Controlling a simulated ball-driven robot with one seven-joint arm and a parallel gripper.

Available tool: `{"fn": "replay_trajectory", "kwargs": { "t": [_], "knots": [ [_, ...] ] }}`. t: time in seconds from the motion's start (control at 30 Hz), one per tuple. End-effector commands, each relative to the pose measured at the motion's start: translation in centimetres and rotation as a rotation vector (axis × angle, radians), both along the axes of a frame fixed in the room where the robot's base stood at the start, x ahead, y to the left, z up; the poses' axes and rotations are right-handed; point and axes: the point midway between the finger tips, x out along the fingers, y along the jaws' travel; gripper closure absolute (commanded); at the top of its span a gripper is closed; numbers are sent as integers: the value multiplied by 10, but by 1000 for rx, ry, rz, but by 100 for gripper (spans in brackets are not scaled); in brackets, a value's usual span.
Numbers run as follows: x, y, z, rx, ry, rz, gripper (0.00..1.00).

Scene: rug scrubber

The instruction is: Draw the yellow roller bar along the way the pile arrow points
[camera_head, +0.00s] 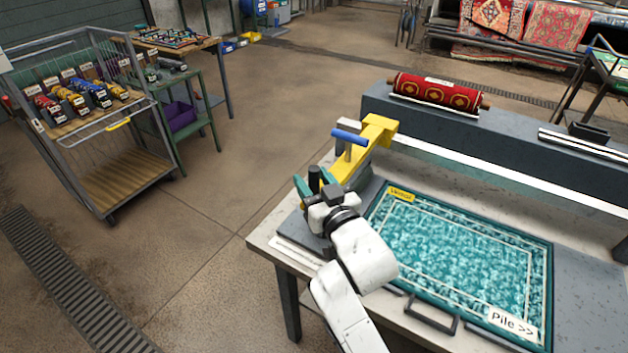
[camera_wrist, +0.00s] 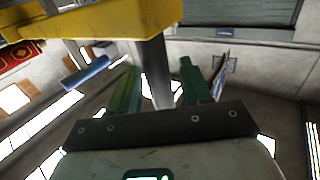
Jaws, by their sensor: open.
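The yellow roller bar (camera_head: 367,158) stands at the left end of the bench, beside the teal rug (camera_head: 455,255); a blue handle (camera_head: 349,137) sits on it. The pile label (camera_head: 512,322) reads "Pile >>" at the rug's lower right corner, its arrows pointing right. My gripper (camera_head: 314,183) is open at the bar's near end, its green fingers either side of a dark upright grip. In the wrist view the fingers flank a grey post (camera_wrist: 154,75) below the yellow bar (camera_wrist: 90,17); a gap shows beside the post. Contact cannot be told.
A yellow tag (camera_head: 401,194) lies at the rug's upper left corner. A grey ledge with a rolled red rug (camera_head: 438,93) runs behind the bench. A cart (camera_head: 115,178) stands away on the left.

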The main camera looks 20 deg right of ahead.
Motion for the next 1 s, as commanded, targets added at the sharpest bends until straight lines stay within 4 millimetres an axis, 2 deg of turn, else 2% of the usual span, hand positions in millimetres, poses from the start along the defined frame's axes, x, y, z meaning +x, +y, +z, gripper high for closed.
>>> {"fn": "replay_trajectory", "kwargs": {
  "t": [0.1, 0.6, 1.0],
  "knots": [
    [0, 0, 0, 0, 0, 0, 53],
    [-1, 0, 0, 0, 0, 1, 100],
    [-1, 0, 0, 0, 1, 1, 100]
  ]
}}
